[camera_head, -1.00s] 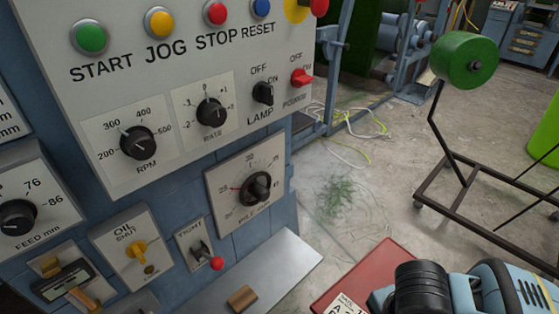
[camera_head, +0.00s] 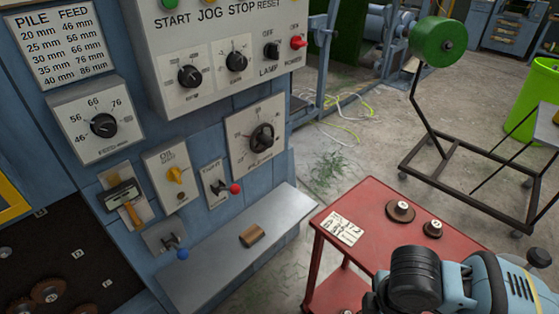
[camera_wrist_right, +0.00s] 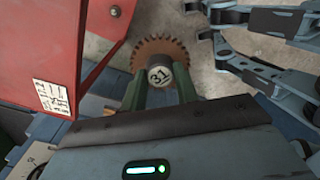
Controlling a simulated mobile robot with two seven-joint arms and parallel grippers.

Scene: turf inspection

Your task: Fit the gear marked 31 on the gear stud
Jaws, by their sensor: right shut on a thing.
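The gear marked 31 (camera_wrist_right: 160,50) shows in the right wrist view as a brown toothed disc with a pale round hub that bears the number. My right gripper (camera_wrist_right: 160,88) is shut on that hub, with a green finger on each side. The gear is in the air, clear of other things as far as I see. In the head view my right arm covers the bottom right, and its gripper and the gear are not visible. I cannot pick out the gear stud for sure. My left gripper is not visible.
A dark board (camera_head: 75,245) with several gears is at lower left. A blue machine with knobs and a steel ledge (camera_head: 215,275) fills the left. Grey linkages (camera_wrist_right: 270,25) show at upper right.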

